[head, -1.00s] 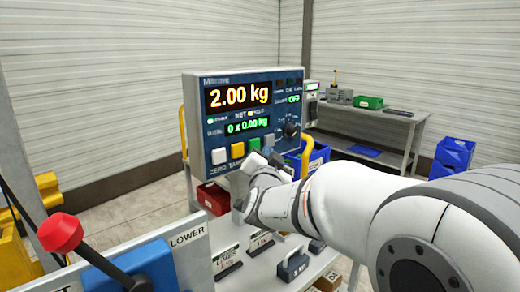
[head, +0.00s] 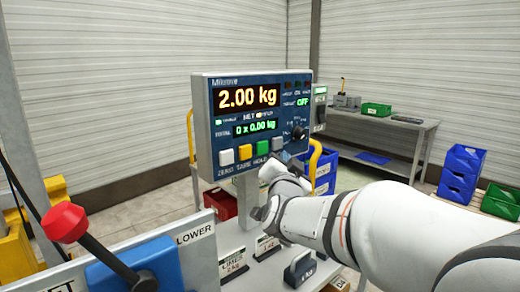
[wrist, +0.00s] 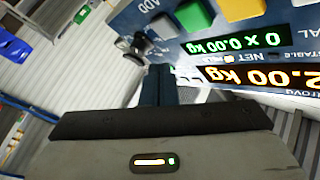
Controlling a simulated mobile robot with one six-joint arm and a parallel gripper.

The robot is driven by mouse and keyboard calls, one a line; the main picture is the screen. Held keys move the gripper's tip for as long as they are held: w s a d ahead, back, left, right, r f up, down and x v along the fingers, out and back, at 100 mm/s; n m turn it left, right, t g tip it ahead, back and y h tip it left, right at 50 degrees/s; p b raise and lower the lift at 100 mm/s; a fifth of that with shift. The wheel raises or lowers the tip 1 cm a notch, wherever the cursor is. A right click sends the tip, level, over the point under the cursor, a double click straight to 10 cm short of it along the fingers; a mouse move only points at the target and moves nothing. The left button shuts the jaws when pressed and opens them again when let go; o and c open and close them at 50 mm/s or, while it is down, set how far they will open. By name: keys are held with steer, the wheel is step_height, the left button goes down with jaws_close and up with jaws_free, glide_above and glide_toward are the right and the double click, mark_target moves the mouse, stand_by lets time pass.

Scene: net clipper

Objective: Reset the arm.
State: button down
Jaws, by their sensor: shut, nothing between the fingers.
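My arm reaches in from the right in the head view. My gripper (wrist: 156,85) shows in the wrist view with its dark fingers closed together and empty, pointing toward the scale's display panel (head: 222,120). In the head view the fingers are hard to make out beyond the white wrist, just below the panel's lower right part. The panel reads 2.00 kg and 0 x 0.00 kg, with OFF lit at the right. It has a white, a yellow, a green (head: 262,148) and a grey button (head: 276,142). A dark knob (wrist: 137,45) appears just past the fingertips in the wrist view.
A red-knobbed lever (head: 63,222) stands at the lower left by a plate marked LOWER. Labelled weights (head: 299,269) sit on the bench below the panel. A yellow rail (head: 313,158) is close to my wrist. A grey table (head: 400,122) and blue bins stand behind.

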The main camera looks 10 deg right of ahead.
steer(key=s+a+f+n+g+y+p, duration=0.2)
steer(key=s+f+n+g+y+p, duration=0.25)
steer(key=s+f+n+g, duration=0.55)
steer(key=s+d+f+g, duration=0.1)
steer(key=s+f+g, duration=0.2)
steer(key=s, duration=0.6)
steer(key=s+d+f+g+p, duration=0.1)
steer(key=s+d+f+g, duration=0.1)
steer(key=s, duration=0.7)
step_height(320, 180, down, 2)
steer(key=shift+s+f+g+h, duration=0.2)
steer(key=shift+g+h, duration=0.15)
steer(key=shift+g, duration=0.45)
